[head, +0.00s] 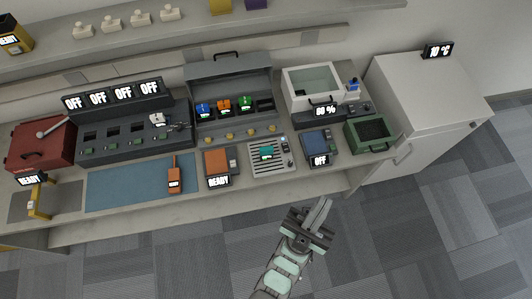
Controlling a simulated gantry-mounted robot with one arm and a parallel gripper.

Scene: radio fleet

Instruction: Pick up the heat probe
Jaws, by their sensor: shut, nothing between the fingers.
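I cannot tell for certain which thing is the heat probe. A grey stick-like tool with a rounded end (50,130) lies on the red case (28,158) at the bench's left end. A slim orange handheld device (174,178) with a thin upper part lies on the blue mat (120,184). A yellow stand-like device (38,205) is at the front left, by a READY display. My gripper (321,212) is shut and empty over the floor in front of the bench, right of and apart from all three.
A charger bank with OFF displays (135,143), an open grey case (240,120), a vented plate (258,168) and a green bin (370,132) crowd the bench. A white cabinet (432,90) stands right. A shelf (150,38) runs behind. The floor (420,220) is clear.

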